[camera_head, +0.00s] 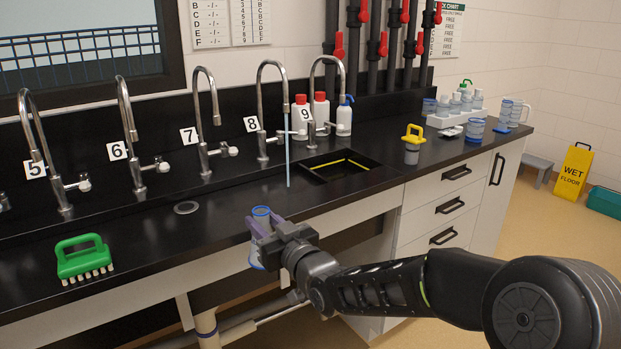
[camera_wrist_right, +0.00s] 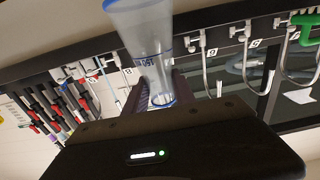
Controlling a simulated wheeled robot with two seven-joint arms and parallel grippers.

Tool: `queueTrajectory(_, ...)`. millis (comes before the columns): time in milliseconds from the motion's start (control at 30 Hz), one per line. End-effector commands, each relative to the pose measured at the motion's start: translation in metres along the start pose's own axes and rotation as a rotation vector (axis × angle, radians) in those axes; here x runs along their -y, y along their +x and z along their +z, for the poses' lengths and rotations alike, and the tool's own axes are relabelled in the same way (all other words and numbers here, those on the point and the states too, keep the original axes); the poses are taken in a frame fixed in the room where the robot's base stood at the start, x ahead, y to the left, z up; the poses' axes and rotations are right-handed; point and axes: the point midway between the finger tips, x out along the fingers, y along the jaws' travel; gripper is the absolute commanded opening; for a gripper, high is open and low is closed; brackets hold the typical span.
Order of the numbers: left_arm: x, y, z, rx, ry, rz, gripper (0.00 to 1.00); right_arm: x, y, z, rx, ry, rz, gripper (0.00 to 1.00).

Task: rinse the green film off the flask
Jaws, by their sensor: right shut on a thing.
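My right gripper (camera_head: 264,228) is shut on a clear, bluish flask (camera_head: 257,260). The flask is held in front of the counter's front edge, with its blue rim (camera_head: 261,211) upward. In the wrist view the flask (camera_wrist_right: 145,38) shows between the two purple fingers (camera_wrist_right: 160,92), its wide base away from the palm. I cannot make out a green film on it in either view. A thin stream of water (camera_head: 287,150) falls from tap 8 (camera_head: 262,110), behind and right of the flask, apart from it. My left gripper is not in view.
Several taps line the back of the black counter (camera_head: 150,235). A yellow-handled thing (camera_head: 412,143) stands farther right.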

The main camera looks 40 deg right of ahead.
Motion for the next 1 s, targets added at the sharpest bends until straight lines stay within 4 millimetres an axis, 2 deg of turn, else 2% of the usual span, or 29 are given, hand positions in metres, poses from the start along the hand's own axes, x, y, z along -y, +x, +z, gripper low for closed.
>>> queueTrajectory(33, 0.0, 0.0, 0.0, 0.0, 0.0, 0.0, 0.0, 0.02, 0.001, 0.016, 0.008, 0.0, -0.046, 0.0)
queueTrajectory(200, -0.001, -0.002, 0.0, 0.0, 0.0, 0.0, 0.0, 0.078, -0.003, 0.054, 0.007, 0.002, -0.188, 0.0)
queueTrajectory(300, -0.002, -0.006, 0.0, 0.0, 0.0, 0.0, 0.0, 0.106, -0.006, 0.073, 0.008, 0.003, -0.255, 0.0)
queueTrajectory(400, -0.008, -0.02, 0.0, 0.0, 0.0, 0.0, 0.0, 0.127, -0.006, 0.079, 0.006, 0.005, -0.288, 0.0)
queueTrajectory(567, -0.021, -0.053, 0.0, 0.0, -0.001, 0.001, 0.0, 0.136, 0.003, 0.068, 0.004, 0.005, -0.245, 0.0)
queueTrajectory(800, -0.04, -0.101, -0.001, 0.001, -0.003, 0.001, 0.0, 0.134, 0.01, 0.059, 0.006, 0.004, -0.113, 0.0)
queueTrajectory(900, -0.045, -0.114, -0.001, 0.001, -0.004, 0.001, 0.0, 0.132, 0.01, 0.06, 0.004, 0.003, -0.06, 0.0)
queueTrajectory(1000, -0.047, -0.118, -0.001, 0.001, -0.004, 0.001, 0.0, 0.13, 0.01, 0.063, 0.003, 0.001, -0.028, 0.0)
